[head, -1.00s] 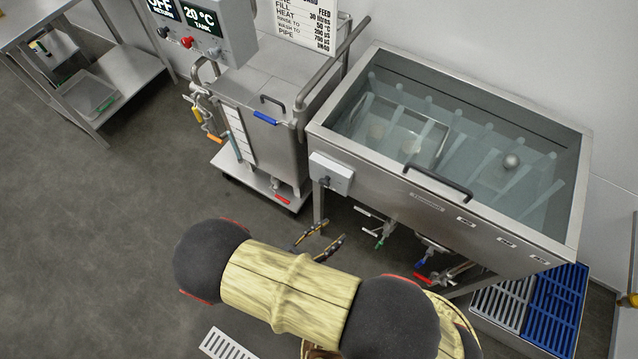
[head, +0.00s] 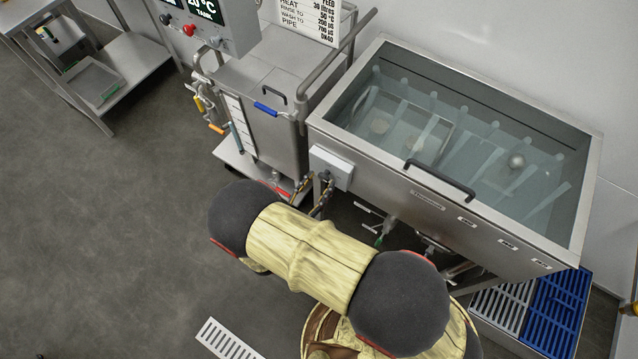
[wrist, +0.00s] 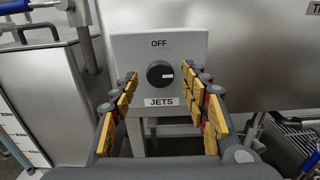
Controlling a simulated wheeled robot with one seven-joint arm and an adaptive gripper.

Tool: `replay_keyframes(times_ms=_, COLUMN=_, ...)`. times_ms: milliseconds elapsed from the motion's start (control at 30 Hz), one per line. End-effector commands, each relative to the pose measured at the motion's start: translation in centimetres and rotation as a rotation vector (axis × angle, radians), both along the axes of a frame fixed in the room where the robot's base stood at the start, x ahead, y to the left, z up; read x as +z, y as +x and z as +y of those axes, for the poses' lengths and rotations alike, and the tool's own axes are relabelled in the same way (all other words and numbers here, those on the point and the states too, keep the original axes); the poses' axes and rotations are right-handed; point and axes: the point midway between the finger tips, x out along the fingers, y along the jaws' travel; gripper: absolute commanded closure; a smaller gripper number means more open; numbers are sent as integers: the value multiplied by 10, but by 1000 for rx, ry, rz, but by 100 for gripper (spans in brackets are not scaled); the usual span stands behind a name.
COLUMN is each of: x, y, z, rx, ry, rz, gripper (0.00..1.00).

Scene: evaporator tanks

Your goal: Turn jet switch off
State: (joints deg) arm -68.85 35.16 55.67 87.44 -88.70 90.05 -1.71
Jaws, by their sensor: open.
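The jet switch is a round black knob (wrist: 160,74) on a light grey box marked OFF above and JETS below. Its white pointer mark points to the right, not up at OFF. In the head view the switch box (head: 331,167) is fixed to the left front of the steel tank (head: 400,195). My gripper (wrist: 166,82) is open, with its yellow-padded fingers on either side of the knob in the wrist view. The fingers look apart from the knob; the exact gap in depth cannot be told. In the head view the gripper (head: 311,190) is just in front of the box, partly hidden by my arm.
A steel trolley tank (head: 262,85) with a blue-grip handle stands left of the switch. A control panel (head: 205,25) is above it. Blue and white grates (head: 553,310) lie at the right. Valves and pipes hang under the tank. The floor at left is clear.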

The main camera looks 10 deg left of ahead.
Motion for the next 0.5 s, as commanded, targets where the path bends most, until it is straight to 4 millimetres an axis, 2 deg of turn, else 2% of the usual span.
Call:
replay_keyframes(times_ms=333, x=0, y=5, z=-2, rx=-1, ry=0, rz=0, gripper=54)
replay_keyframes(times_ms=500, x=0, y=5, z=-2, rx=-1, ry=0, rz=0, gripper=63)
